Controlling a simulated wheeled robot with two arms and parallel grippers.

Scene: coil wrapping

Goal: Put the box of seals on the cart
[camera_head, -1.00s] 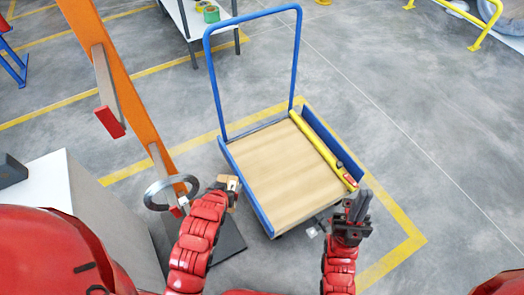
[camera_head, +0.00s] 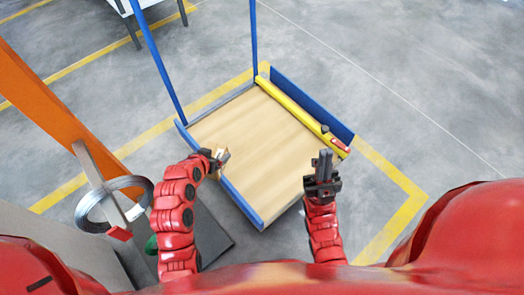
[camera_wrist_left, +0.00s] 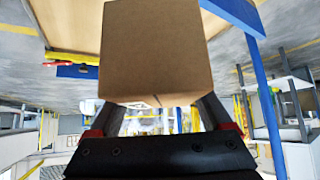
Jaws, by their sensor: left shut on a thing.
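The box of seals is a small brown cardboard box (camera_head: 222,157), held in my left gripper (camera_head: 217,160). It fills the top middle of the left wrist view (camera_wrist_left: 155,52), between the fingers (camera_wrist_left: 162,112). The cart (camera_head: 262,150) has a pale wooden deck, blue side rails and a tall blue handle. In the head view the held box appears over the deck's left side, near the left blue rail; its height above the deck is unclear. My right gripper (camera_head: 325,163) is empty at the deck's near right edge, with its fingers close together.
A yellow tube (camera_head: 293,103) and a small red-and-dark item (camera_head: 336,143) lie along the cart's right rail. An orange post (camera_head: 58,112) and a metal ring (camera_head: 90,212) stand at the left. The deck's middle is bare.

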